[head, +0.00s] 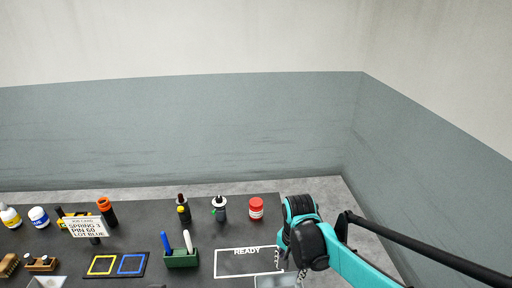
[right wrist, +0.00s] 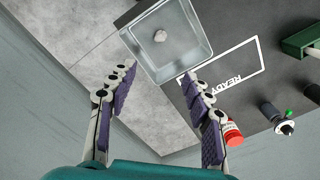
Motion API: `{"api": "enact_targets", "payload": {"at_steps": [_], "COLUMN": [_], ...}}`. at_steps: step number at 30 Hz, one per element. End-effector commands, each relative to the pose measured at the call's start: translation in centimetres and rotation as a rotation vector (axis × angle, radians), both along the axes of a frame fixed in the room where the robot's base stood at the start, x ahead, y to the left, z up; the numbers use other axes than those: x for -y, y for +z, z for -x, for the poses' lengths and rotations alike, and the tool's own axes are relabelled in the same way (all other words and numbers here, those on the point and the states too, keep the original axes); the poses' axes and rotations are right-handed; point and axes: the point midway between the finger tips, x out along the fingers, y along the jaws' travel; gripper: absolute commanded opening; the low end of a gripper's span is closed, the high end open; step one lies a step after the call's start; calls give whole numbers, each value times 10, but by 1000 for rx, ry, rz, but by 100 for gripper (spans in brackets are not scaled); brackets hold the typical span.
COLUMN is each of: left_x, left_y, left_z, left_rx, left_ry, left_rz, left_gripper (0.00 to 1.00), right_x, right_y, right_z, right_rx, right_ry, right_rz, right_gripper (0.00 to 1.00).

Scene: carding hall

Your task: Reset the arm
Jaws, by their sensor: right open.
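My right gripper (right wrist: 158,76) is open, its two purple-padded fingers spread apart with nothing between them in the right wrist view. In the head view my teal right arm comes in from the right, and the gripper (head: 298,275) hangs by the table's right edge, mostly hidden by the wrist. A metal tray (right wrist: 185,70) lies beyond the fingertips, with a small pale lump (right wrist: 160,35) inside. The tray also shows at the bottom of the head view (head: 268,282), partly cut off. My left gripper is not in view.
The dark table (head: 150,218) holds a white READY outline (head: 247,276), a red-lidded jar (head: 256,209), dark bottles (head: 183,209), a green holder (head: 181,259), blue and yellow squares (head: 132,264) and a label card (head: 84,227). Grey floor (right wrist: 70,30) lies beside the table.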

Motion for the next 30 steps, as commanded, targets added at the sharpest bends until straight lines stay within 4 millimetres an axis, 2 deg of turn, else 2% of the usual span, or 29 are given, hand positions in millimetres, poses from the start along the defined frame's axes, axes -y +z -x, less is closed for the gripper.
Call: {"api": "enact_targets", "payload": {"at_steps": [5, 8, 12, 18, 24, 30], "left_x": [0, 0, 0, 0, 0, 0], "left_y": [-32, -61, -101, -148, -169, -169], "left_z": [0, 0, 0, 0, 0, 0], "left_rx": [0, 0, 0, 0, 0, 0], "left_ry": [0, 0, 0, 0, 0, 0], "left_rz": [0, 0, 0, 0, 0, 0], "left_gripper": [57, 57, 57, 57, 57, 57], "right_x": [8, 17, 28, 40, 46, 47], "right_y": [-14, -29, -53, -91, -112, -112], "right_z": [16, 33, 57, 87, 100, 102], "right_rx": [80, 171, 311, 483, 573, 589], "right_ry": [92, 201, 369, 580, 699, 724], "right_rz": [-3, 5, 44, 141, 218, 236], "right_gripper": [50, 50, 50, 50, 50, 50]}}
